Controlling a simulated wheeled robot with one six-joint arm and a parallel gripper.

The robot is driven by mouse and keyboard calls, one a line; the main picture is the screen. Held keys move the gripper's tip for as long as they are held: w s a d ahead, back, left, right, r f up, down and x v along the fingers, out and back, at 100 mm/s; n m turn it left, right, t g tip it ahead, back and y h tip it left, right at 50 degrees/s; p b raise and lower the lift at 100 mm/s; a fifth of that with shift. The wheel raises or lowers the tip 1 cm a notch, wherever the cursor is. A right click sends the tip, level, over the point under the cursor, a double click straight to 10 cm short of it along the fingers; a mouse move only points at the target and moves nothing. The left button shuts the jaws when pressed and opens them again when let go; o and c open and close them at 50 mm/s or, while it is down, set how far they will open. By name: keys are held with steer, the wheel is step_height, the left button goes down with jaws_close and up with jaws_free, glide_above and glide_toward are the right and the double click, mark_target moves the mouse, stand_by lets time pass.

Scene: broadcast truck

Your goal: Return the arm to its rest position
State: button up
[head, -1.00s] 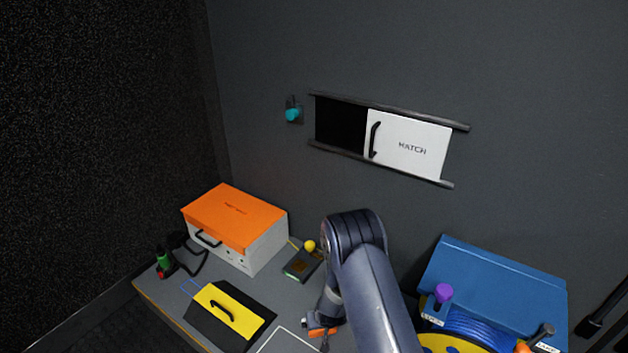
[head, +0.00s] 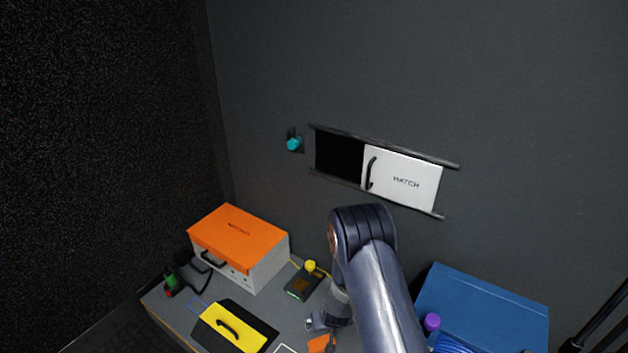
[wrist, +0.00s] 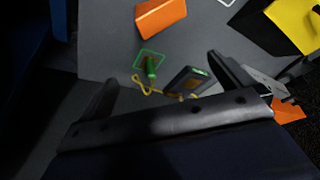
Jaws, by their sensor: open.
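My arm (head: 375,280) rises from the bottom of the head view, bends at the elbow, and its wrist hangs down over the grey bench (head: 195,290). My gripper (wrist: 160,88) shows in the wrist view with its two fingers wide apart and nothing between them. In the head view its fingers are largely hidden behind my arm and the frame edge. Beyond the fingers lie an orange block (wrist: 160,17), a green-handled item (wrist: 149,66) by a green outlined square, and a dark device with a small screen (wrist: 188,80). I cannot tell exact heights.
An orange-lidded case (head: 238,235) and a yellow panel with a black handle (head: 230,326) sit on the left. A blue case (head: 490,300) with a purple knob (head: 432,321) stands close right of my arm. The wall hatch (head: 402,180) is half open; free wall space surrounds it.

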steer(key=s+d+r+p, duration=0.2)
steer(key=d+r+p, duration=0.1)
steer(key=r+p, duration=0.5)
steer(key=s+d+r+p, duration=0.2)
steer(key=d+r+p, duration=0.1)
steer(key=r+p, duration=0.5)
steer(key=shift+r+m+p, duration=0.4)
steer(key=shift+r, duration=1.5)
